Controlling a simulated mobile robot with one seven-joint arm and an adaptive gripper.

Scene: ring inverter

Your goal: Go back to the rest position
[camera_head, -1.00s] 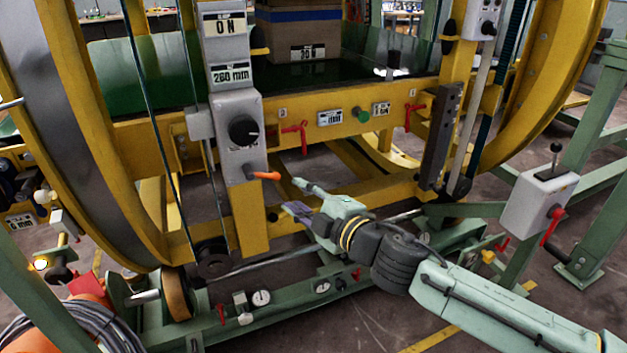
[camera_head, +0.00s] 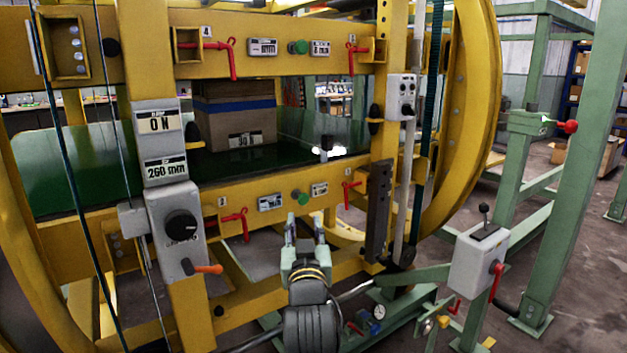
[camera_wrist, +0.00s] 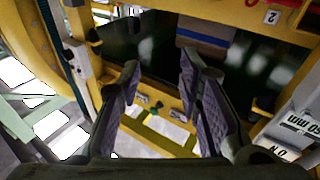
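My gripper (camera_head: 305,228) is in the lower middle of the head view, pointing forward at the yellow ring inverter (camera_head: 110,240). Its two fingers stand apart with nothing between them. The wrist view also shows my gripper (camera_wrist: 160,75) open and empty, with part of the yellow frame visible beyond the fingers. The grey control box (camera_head: 172,232) with a black knob (camera_head: 182,227) and an orange lever (camera_head: 208,268) is left of the gripper, apart from it.
A cardboard box (camera_head: 235,118) with a blue band sits inside the inverter. Red handles (camera_head: 237,222) and a green button (camera_head: 301,198) are on the lower yellow beam. A grey lever box (camera_head: 478,262) stands at right.

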